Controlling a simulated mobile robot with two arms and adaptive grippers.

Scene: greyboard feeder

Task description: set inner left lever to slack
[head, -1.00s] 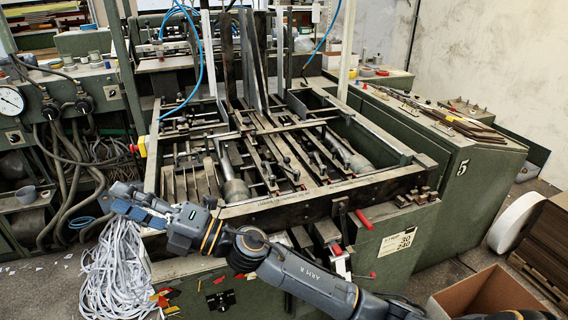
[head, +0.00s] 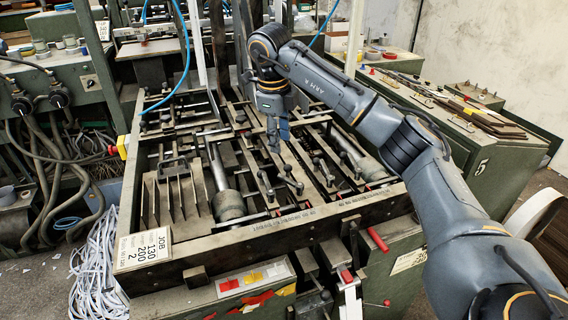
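The feeder frame (head: 330,213) holds several lengthwise rails with small dark levers on them. One lever (head: 266,187) sits on the left rail and another (head: 290,181) just right of it. More levers (head: 322,171) stand on the rails further right. Which setting each lever has is too small to tell. My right gripper (head: 278,146) points down over the rails, behind and above the two left levers, apart from them as far as I can see. Its blue fingers look close together, seen edge-on, and their gap is unclear. My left gripper is out of view.
A job card (head: 143,250) lies on the frame's front left corner. Upright posts and a blue hose (head: 184,60) stand behind the rails. A red handle (head: 377,240) sticks out in front. A green cabinet (head: 450,135) stands at the right.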

